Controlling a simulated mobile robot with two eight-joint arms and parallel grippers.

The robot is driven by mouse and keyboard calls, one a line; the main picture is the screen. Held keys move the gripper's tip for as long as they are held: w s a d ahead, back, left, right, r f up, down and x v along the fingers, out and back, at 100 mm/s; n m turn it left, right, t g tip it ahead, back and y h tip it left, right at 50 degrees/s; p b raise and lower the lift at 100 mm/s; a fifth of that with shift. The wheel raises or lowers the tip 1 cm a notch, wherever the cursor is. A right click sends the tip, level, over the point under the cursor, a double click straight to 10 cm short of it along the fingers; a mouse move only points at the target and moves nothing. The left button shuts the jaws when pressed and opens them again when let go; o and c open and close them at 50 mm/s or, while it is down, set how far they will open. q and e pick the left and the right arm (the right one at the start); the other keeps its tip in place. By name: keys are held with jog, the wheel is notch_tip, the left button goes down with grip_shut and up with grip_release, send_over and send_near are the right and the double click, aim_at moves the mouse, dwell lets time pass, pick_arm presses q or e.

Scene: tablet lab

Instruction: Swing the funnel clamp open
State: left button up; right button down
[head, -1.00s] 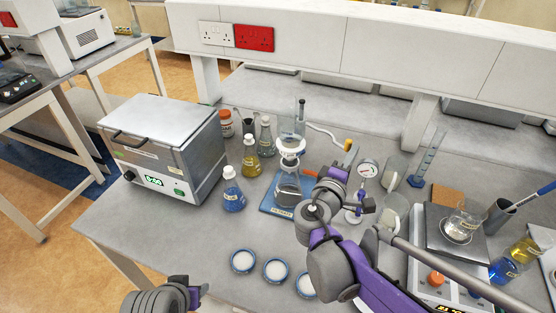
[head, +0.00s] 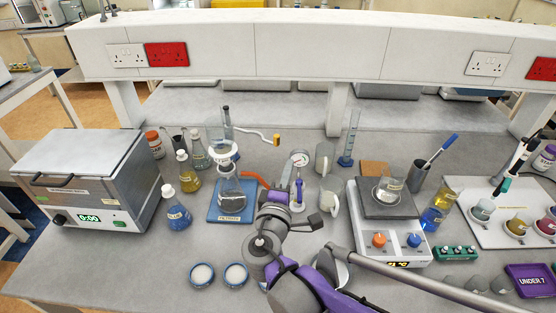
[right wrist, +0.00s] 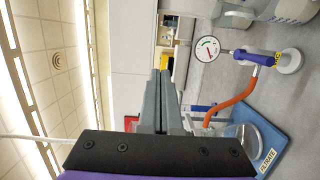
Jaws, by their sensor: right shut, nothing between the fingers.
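The filter flask (head: 230,195) stands on a blue base labelled FILTRATE (head: 230,217). A white funnel (head: 222,152) with a clear glass cylinder (head: 226,122) sits on top of it. A pale curved arm (head: 252,132) with an orange-yellow end (head: 276,138), apparently the clamp's lever, reaches right from the funnel. My right gripper (head: 286,172) is right of the flask and in front of that end, apart from it in the head view. Its fingers (right wrist: 160,75) are shut and empty in the right wrist view. My left gripper is out of view.
A gauge on a purple stand (head: 298,190) is close right of my right gripper. An orange hose (right wrist: 236,96) runs between flask and stand. Two white dishes (head: 236,275) lie in front.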

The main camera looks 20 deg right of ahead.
jog(key=s, duration=0.2)
jog(key=s+d, duration=0.1)
jog(key=s, duration=0.1)
jog(key=shift+s, duration=0.35)
